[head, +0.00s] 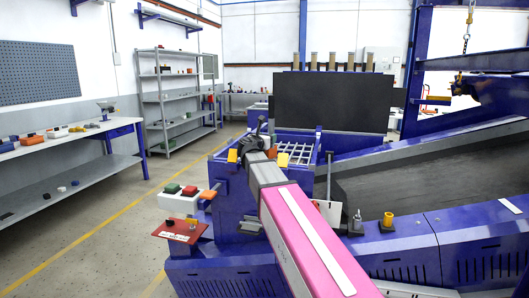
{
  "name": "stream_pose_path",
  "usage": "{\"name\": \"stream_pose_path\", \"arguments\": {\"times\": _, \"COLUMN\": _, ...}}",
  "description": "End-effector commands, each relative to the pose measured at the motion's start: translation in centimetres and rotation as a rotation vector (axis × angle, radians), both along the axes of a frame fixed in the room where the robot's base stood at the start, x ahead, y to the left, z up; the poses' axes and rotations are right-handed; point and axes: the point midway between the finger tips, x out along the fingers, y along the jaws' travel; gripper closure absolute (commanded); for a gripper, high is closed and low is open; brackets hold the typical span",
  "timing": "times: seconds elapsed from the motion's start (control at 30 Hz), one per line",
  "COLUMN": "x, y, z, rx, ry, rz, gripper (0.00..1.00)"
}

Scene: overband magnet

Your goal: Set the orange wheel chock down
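My pink arm reaches forward from the lower right, and its dark gripper (258,138) is over the near left corner of the blue machine frame. The fingers are small and dark, and I cannot tell whether they are apart or closed. I cannot make out a chock between them. A small orange piece (208,195) sits beside the button box on the machine's left side; I cannot tell whether it is the wheel chock. Another small orange item (78,129) lies on the left workbench.
The button box (180,200) has green and red buttons, with a red plate (180,231) below it. A white grid (296,152) lies behind my gripper. The workbench (60,145) holds several small items. A grey shelf (180,95) stands behind. The left floor is clear.

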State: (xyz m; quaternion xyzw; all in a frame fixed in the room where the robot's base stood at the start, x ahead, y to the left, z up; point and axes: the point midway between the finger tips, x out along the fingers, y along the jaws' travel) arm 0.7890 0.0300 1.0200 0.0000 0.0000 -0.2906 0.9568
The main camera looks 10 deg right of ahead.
Motion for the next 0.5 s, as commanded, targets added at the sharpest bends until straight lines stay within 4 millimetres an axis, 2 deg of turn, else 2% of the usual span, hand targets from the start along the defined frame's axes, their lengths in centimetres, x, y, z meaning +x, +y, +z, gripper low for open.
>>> {"name": "stream_pose_path", "arguments": {"times": 0.27, "x": 1.7, "y": -1.2, "z": 0.1, "rx": 0.000, "ry": 0.000, "rz": -0.002, "gripper": 0.40}}
{"name": "stream_pose_path", "arguments": {"times": 0.5, "x": 4.5, "y": -3.2, "z": 0.4, "rx": 0.000, "ry": 0.000, "rz": -0.002, "gripper": 0.40}}
